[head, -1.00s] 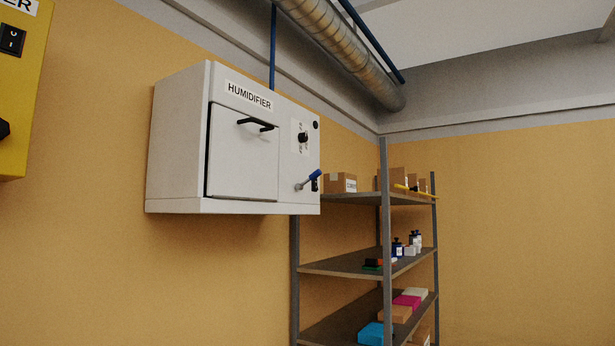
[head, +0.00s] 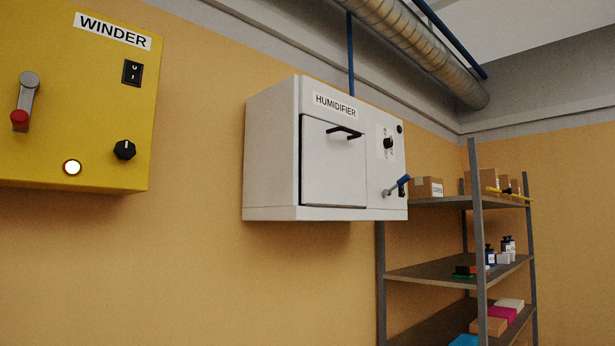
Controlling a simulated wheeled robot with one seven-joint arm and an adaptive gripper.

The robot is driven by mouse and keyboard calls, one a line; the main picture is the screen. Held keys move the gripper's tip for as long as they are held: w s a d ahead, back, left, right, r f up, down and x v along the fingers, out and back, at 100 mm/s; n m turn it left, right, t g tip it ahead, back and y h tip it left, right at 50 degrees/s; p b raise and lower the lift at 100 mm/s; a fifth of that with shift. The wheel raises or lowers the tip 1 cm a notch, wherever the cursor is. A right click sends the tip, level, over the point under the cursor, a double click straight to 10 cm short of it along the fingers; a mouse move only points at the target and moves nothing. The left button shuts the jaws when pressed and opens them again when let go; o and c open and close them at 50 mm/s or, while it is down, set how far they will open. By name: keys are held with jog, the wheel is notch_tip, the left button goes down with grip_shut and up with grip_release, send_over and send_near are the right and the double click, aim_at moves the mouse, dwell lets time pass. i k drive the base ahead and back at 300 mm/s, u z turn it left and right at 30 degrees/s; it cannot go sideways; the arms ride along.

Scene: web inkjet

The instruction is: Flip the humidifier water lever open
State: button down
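The white humidifier cabinet (head: 272,160) is mounted on the orange-yellow wall, right of the middle in the head view. Its door (head: 334,165) looks closed and has a black handle (head: 344,132). The water lever (head: 397,186) is at the lower right of its front; it has a blue grip and slants up to the right from a grey pivot. A black dial (head: 389,143) sits above the lever. My gripper is not in view.
A yellow winder box (head: 75,100) hangs on the wall at the left. A grey metal shelf (head: 430,270) with boxes and bottles stands right of and below the humidifier. A duct (head: 400,40) runs overhead. The wall between winder and humidifier is bare.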

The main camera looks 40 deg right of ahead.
aim_at(401, 182)
jog(key=u, duration=0.7)
jog(key=k, duration=0.55)
jog(key=z, duration=1.2)
